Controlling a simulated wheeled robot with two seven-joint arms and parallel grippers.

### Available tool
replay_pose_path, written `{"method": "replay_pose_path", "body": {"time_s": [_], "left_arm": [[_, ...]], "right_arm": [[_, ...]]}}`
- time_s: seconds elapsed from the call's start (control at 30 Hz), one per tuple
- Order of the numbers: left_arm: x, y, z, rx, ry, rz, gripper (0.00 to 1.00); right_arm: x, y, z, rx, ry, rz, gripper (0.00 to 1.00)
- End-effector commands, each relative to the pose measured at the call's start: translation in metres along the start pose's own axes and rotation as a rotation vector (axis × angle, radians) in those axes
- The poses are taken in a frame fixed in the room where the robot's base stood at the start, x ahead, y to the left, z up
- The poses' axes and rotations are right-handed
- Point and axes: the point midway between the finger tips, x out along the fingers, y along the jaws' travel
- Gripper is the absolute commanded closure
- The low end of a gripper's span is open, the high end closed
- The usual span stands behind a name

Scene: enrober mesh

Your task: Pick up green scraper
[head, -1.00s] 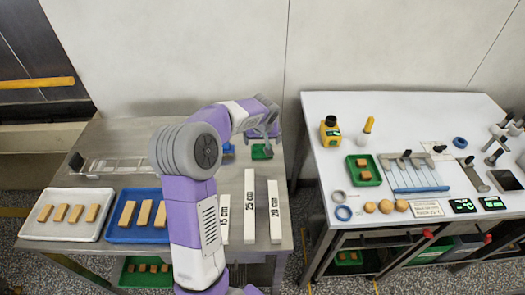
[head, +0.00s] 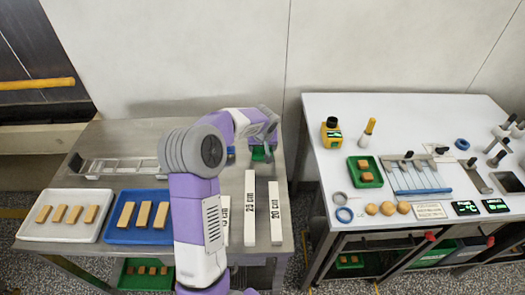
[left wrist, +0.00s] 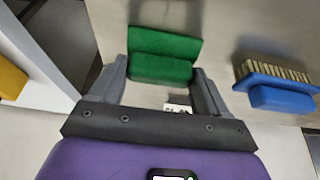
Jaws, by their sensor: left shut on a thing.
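The green scraper (head: 258,154) is at the back right of the steel table in the head view, partly hidden by my left gripper (head: 263,143). In the left wrist view the green scraper (left wrist: 163,55) shows as a green block with a wider flat part beyond it. The two grey fingers of my left gripper (left wrist: 162,82) are at either side of the block, shut on it. I cannot tell whether the scraper still touches the table. My right gripper is not in view.
A blue brush (left wrist: 282,85) lies beside the scraper. A white tray (head: 30,232) and a blue tray (head: 112,236) hold bars. White length blocks (head: 249,215) lie nearer the front. A gap separates the steel table from the white table (head: 330,105).

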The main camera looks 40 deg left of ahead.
Motion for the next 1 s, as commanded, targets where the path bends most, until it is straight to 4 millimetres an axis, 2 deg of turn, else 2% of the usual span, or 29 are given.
{"method": "replay_pose_path", "body": {"time_s": [0.17,0.27,0.6,0.7,1.0], "left_arm": [[-0.002,0.0,-0.001,0.0,0.001,0.0,0.56],[-0.01,0.0,-0.005,0.0,0.003,0.0,0.56],[-0.072,0.001,-0.03,0.0,0.004,0.002,0.56],[-0.084,0.0,-0.035,-0.001,0.003,0.0,0.56],[-0.093,0.0,-0.038,0.0,0.0,0.0,0.56]], "right_arm": [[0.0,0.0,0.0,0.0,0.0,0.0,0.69],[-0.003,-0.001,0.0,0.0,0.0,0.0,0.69],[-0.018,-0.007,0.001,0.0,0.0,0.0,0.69],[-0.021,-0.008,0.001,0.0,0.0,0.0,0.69],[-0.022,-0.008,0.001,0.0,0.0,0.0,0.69]]}}
